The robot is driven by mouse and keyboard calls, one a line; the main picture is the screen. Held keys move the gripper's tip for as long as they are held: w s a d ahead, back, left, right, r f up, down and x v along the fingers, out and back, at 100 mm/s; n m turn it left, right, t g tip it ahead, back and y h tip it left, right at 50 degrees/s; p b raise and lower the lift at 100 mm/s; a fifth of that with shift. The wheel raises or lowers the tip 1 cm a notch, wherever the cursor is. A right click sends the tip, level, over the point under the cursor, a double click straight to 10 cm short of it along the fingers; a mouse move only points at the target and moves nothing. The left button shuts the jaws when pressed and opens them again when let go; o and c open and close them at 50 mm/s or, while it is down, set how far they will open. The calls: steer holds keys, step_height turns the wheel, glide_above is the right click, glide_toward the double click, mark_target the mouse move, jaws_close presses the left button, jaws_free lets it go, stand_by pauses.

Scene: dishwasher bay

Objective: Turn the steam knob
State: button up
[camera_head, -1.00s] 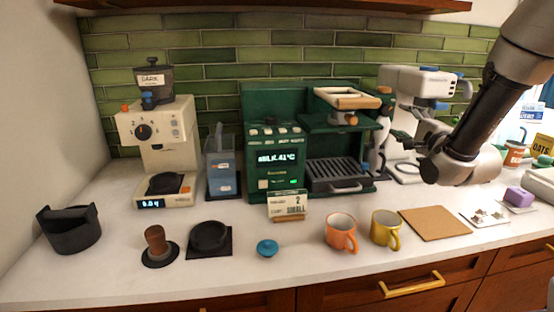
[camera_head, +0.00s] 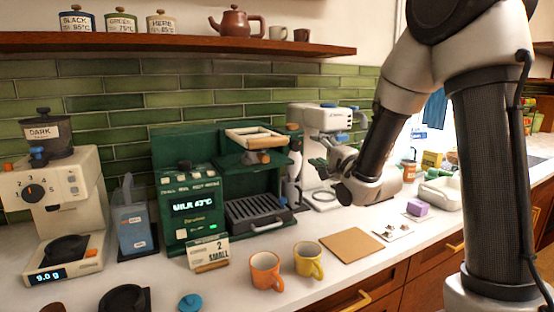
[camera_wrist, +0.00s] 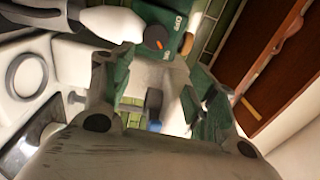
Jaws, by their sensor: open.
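The dark green espresso machine (camera_head: 185,190) stands against the tiled wall, its display reading MILK and a temperature in the sixties. A small orange-marked part (camera_head: 293,127) shows at its upper right edge, too small to identify surely as the steam knob. In the wrist view a dark knob-like part with an orange mark (camera_wrist: 158,44) sits beside a green panel lettered OFF (camera_wrist: 178,22). My gripper (camera_head: 322,168) is open, its green fingers just right of the machine. In the wrist view the open gripper (camera_wrist: 155,98) has nothing clearly between its fingers; the orange-marked part is beyond them.
A white appliance (camera_head: 325,117) stands behind my gripper. An orange mug (camera_head: 266,272) and a yellow mug (camera_head: 309,261) stand in front of the machine. A brown mat (camera_head: 351,245) lies bare to their right. A shelf (camera_head: 150,41) with canisters hangs above.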

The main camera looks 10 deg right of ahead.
mark_target(298, 146)
steer(key=w+a+n, duration=0.1)
steer(key=w+n, duration=0.1)
steer(key=n, duration=0.2)
steer(key=w+a+n, duration=0.2)
steer(key=w+n, duration=0.1)
steer(key=n, duration=0.2)
steer(key=w+a+n+g+y, duration=0.1)
steer(key=w+n, duration=0.1)
steer(key=n, duration=0.2)
steer(key=shift+w+a+f, duration=0.15)
steer(key=shift+w+f, duration=0.05)
steer(key=shift+f, duration=0.1)
steer(key=c, duration=1.1)
